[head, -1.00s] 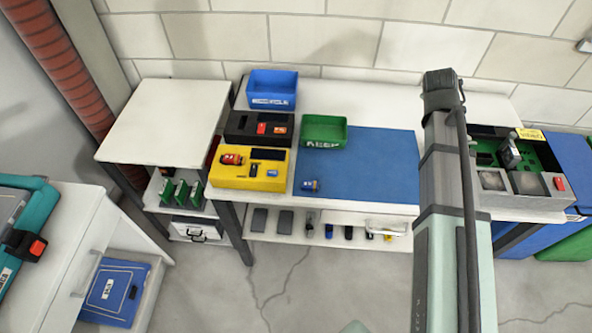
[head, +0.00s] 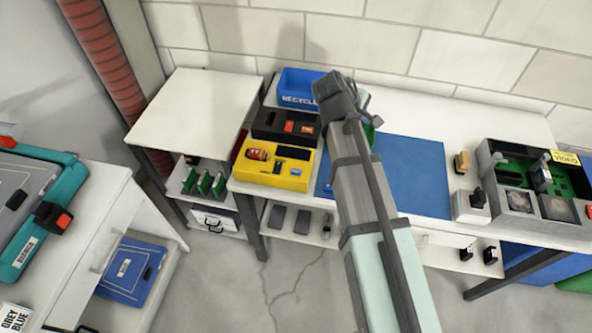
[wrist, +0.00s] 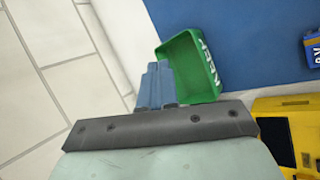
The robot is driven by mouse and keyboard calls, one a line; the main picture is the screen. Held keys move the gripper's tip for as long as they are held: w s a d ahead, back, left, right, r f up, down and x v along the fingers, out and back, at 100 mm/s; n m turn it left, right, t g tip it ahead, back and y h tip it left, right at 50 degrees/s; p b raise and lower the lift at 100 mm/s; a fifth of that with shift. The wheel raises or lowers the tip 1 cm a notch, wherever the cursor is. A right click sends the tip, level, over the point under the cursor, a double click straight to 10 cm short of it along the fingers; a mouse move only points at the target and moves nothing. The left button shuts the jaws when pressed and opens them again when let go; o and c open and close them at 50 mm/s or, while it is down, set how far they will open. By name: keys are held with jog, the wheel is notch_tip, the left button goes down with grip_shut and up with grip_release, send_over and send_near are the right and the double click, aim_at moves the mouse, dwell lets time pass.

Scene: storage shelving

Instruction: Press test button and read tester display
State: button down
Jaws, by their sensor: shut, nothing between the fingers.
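The yellow tester (head: 265,177) stands on the bench left of the blue mat. A red-and-yellow battery (head: 257,154) sits on its left part, and a dark display panel (head: 293,153) is at its upper right. No reading is legible, and the test button is too small to make out. Part of the tester (wrist: 290,104) and a dark panel (wrist: 275,140) show at the lower right of the wrist view. My gripper (wrist: 158,68) is shut and empty, beside the green bin (wrist: 190,62) and apart from the tester. In the head view my gripper (head: 362,98) is right of the tester.
The blue RECYCLE bin (head: 298,90) and a black tray (head: 272,123) with red and orange items stand behind the tester. A blue battery (wrist: 312,48) lies on the blue mat (head: 420,180). A grey station (head: 520,220) stands at the right. My arm hides most of the green bin.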

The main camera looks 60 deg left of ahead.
aim_at(293, 173)
jog(key=s+a+n+h, duration=0.1)
jog(key=s+a+n, duration=0.1)
jog(key=s, duration=1.9)
jog(key=shift+a+r+n+t+h, duration=0.15)
jog(key=shift+r+n+t+h, duration=0.25)
jog(key=shift+n, duration=0.2)
jog(key=shift+f, duration=0.15)
jog(key=shift+w+f, duration=0.1)
jog(key=shift+f, duration=4.2)
jog(key=shift+f, duration=0.8)
jog(key=shift+r, duration=0.8)
jog(key=shift+r, duration=0.15)
jog(key=shift+r, duration=2.35)
